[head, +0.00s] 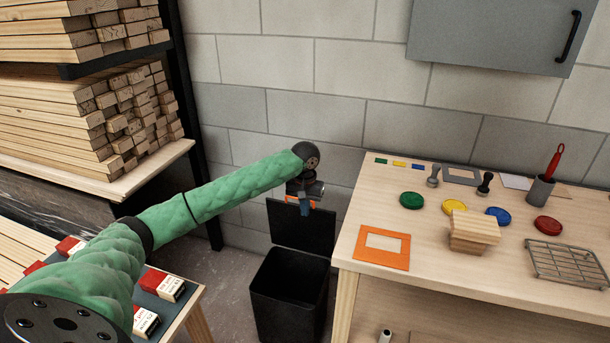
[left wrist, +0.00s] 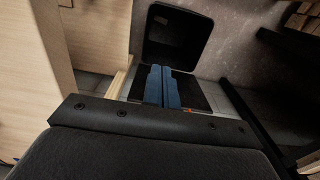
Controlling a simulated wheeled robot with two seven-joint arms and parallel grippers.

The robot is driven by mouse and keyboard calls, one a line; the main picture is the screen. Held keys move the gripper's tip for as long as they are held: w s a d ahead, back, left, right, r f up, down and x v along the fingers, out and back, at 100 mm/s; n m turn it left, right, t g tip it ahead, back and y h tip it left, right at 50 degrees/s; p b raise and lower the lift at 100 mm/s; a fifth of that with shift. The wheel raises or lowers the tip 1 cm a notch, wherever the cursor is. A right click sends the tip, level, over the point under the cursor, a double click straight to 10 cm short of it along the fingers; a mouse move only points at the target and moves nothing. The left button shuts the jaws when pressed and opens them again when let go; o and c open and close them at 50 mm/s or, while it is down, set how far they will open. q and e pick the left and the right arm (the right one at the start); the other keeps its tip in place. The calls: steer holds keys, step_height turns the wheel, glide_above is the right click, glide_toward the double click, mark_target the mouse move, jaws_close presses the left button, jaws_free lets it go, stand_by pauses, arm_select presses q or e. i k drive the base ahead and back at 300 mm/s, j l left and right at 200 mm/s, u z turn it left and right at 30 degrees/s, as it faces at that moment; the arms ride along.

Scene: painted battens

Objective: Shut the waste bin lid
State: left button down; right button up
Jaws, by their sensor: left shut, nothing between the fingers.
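The black waste bin (head: 288,300) stands on the floor left of the workbench. Its lid (head: 318,232) is open and stands up from the bin's back edge. My left gripper (head: 305,213) is shut and empty, with its blue fingers pointing down in front of the lid's upper part. Whether they touch it is unclear. In the left wrist view the shut fingers (left wrist: 162,72) cover part of the dark lid (left wrist: 193,92), and the open bin (left wrist: 178,36) lies beyond them. My right gripper is not in view.
The workbench (head: 450,270) right of the bin holds an orange frame (head: 382,247), coloured discs, stamps and a wire rack (head: 567,262). A low table (head: 180,308) with red-and-white boxes stands at the left, under my left arm. Timber shelves (head: 80,140) rise behind it.

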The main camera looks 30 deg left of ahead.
mark_target(315, 234)
steer(key=i+j, duration=0.7)
steer(key=i, duration=0.1)
